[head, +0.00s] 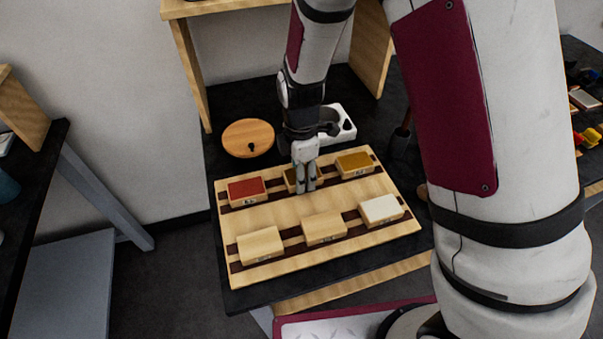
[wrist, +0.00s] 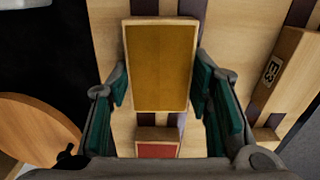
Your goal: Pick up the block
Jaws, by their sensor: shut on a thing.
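My gripper (head: 306,186) points down over the back row of the wooden board, at the middle block (head: 290,181). In the wrist view my gripper (wrist: 161,98) has its green-padded fingers on both sides of an ochre-topped wooden block (wrist: 160,65) and is shut on it. In the head view the fingers hide much of this block, and I cannot tell how far it is off the board. A red-topped block (head: 246,190) sits to its left and a yellow-topped block (head: 354,163) to its right.
The wooden board (head: 310,205) has dark strips. Its front row holds two plain wooden blocks (head: 260,245) (head: 324,227) and a white-topped block (head: 380,209). A round wooden piece (head: 243,138) and a white holder (head: 345,126) lie behind, on the black tabletop.

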